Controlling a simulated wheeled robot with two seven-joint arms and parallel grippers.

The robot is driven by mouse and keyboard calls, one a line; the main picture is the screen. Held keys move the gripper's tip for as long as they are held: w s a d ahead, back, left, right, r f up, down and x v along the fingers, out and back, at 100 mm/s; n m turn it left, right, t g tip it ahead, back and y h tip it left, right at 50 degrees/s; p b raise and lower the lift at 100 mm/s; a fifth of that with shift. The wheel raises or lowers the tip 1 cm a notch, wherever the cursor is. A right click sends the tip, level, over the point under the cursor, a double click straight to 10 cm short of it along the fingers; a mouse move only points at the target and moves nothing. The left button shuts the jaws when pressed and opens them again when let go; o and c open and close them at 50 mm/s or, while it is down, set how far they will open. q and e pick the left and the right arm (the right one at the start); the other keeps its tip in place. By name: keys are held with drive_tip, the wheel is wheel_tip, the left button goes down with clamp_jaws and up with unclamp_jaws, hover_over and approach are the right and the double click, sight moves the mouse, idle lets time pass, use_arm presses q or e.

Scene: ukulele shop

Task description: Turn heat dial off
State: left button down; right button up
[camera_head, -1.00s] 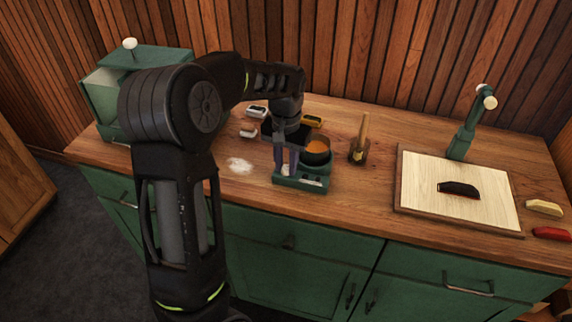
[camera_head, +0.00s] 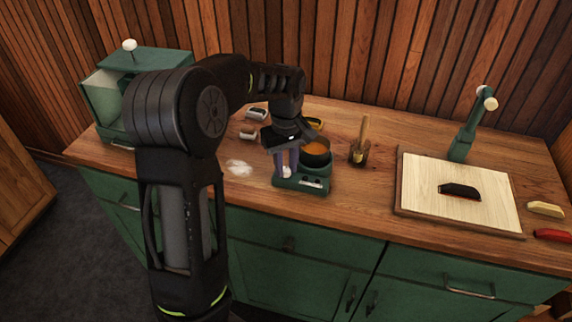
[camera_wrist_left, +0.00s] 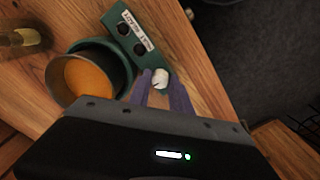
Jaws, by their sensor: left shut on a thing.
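A small green heater (camera_head: 303,182) stands near the counter's front edge, with a dark pot (camera_head: 316,155) of orange contents on it. The heat dial (camera_wrist_left: 161,77) is a white knob at one end of the heater's front panel. My left gripper (camera_head: 286,169) comes down from above, beside the pot. In the left wrist view its purple fingers (camera_wrist_left: 164,84) are on either side of the dial, shut on it. The dial's marking is too small to read. My right gripper is not in view.
A glass with a brush (camera_head: 359,152) stands right of the pot. A board (camera_head: 420,185) with a dark block (camera_head: 459,191) lies further right. A green box (camera_head: 160,62) stands at the back left, partly behind my arm. White powder (camera_head: 239,167) lies left of the heater.

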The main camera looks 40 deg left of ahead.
sight(286, 169)
use_arm(q)
drive_tip(key=shift+n, duration=0.4)
drive_tip(key=c, duration=1.2)
unclamp_jaws()
drive_tip(key=shift+r+b, duration=0.55)
drive_tip(key=shift+r, duration=3.35)
